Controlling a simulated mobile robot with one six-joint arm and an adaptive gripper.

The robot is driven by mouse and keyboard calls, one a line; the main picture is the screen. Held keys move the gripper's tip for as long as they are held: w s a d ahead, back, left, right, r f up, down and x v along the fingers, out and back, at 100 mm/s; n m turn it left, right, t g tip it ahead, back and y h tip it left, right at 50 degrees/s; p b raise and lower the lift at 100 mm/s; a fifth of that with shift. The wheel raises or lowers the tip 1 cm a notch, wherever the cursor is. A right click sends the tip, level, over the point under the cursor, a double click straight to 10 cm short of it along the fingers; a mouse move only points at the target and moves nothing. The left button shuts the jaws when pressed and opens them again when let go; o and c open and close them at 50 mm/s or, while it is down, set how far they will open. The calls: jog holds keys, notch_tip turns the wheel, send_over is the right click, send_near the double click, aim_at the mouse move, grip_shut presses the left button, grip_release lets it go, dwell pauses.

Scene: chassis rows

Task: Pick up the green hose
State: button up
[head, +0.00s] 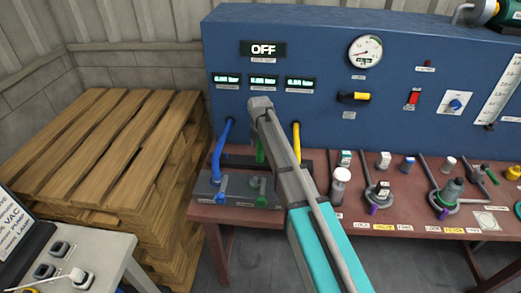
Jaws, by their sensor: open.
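A short part of the green hose (260,152) shows just left of my arm, in front of the blue panel and between a blue hose (217,155) and a yellow hose (296,142). My arm hides the rest of the green hose. Below it, a green-handled fitting (258,188) sits on a grey block (207,187) at the left end of the table. My grey and teal arm reaches up from the bottom centre across the view. My gripper cannot be made out; the arm may cover it.
The blue panel (310,45) with displays, a gauge and knobs stands behind the reddish table (345,220). Several bottles and clamp-like tools crowd the table's right side. Stacked wooden pallets (105,140) stand left. A grey unit with sockets (100,245) is at lower left.

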jog(key=shift+f+b, duration=0.3)
jog(key=shift+f, duration=0.25)
grip_shut()
dwell(0.5)
jog(key=shift+r, duration=0.2)
notch_tip(320, 180, up, 3)
jog(key=p, duration=0.3)
jog(key=shift+f, duration=0.1)
jog(key=s+d+r+p, duration=0.2)
jog(key=s+r+p, duration=0.8)
jog(key=s, duration=0.3)
jog(key=shift+s+d, duration=0.4)
